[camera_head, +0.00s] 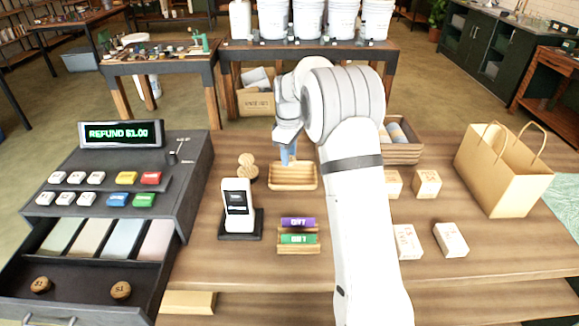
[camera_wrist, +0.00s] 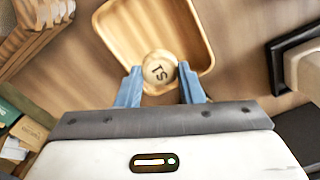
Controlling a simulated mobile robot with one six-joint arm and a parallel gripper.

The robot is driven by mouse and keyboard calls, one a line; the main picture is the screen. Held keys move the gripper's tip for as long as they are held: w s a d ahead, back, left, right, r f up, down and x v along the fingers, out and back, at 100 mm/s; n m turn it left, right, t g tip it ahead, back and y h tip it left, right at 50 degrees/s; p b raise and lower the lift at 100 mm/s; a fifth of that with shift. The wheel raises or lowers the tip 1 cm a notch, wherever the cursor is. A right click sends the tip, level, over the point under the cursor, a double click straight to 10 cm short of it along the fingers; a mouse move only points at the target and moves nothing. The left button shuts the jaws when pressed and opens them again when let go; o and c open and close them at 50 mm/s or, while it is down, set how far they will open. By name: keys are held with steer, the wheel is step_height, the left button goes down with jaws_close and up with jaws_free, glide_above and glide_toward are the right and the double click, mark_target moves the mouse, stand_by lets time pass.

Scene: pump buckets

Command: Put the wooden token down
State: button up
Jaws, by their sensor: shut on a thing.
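My gripper (camera_wrist: 159,84) is shut on a round wooden token (camera_wrist: 158,67) marked S1, held between its two blue fingertips. In the wrist view the token is over the near edge of a shallow wooden tray (camera_wrist: 112,24); I cannot tell whether it touches the tray. In the head view my gripper (camera_head: 288,160) is above the left part of the same tray (camera_head: 305,187), pointing down, and the token is too small to make out there. The tray shows no other thing in it.
A cash register (camera_head: 110,190) with an open drawer (camera_head: 80,285) holding two tokens stands left. A card reader (camera_head: 238,205), gift card holder (camera_head: 298,248) and stacked wooden discs (camera_head: 247,168) stand near the tray. Small boxes (camera_head: 427,183) and a paper bag (camera_head: 500,180) are right.

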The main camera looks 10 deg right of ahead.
mark_target(291, 175)
steer(key=shift+w+d+f, duration=0.1)
steer(key=shift+d+f, duration=0.2)
steer(key=shift+f, duration=0.6)
steer(key=shift+d+f+p, duration=0.1)
steer(key=shift+f+p, duration=0.2)
steer(key=shift+f, duration=1.4)
steer(key=shift+f, duration=0.1)
steer(key=o, duration=1)
steer(key=shift+c, duration=0.2)
